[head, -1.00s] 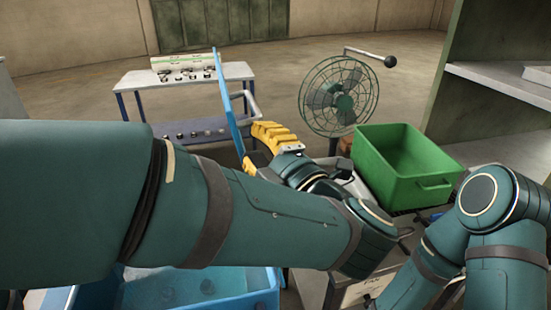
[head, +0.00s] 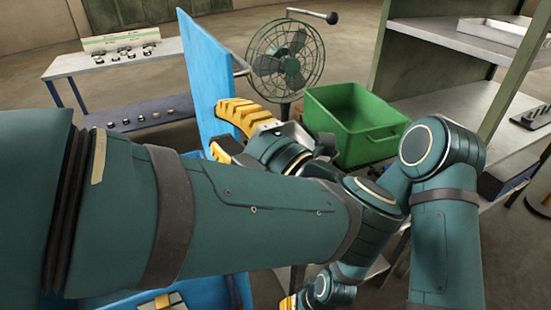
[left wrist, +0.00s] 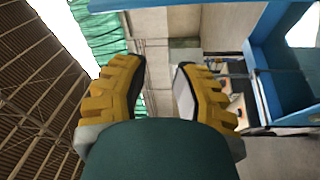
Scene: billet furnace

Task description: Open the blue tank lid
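The blue tank lid (head: 205,75) stands upright as a broad flat panel left of centre in the head view. The blue tank (head: 215,290) is below, mostly hidden behind my left arm. My left gripper (head: 222,128) has yellow ribbed fingers and is at the lid's right side, overlapping its face in the picture. I cannot tell whether it touches. In the left wrist view the fingers (left wrist: 158,75) are spread apart with nothing visible between them. My right arm reaches down at the right; only a bit of yellow of my right gripper (head: 288,302) shows at the bottom.
A green bin (head: 350,125) and a caged fan (head: 285,60) stand right of the lid. A table with small parts (head: 120,58) is behind at left. Grey shelving (head: 460,40) is at the right. The floor behind is open.

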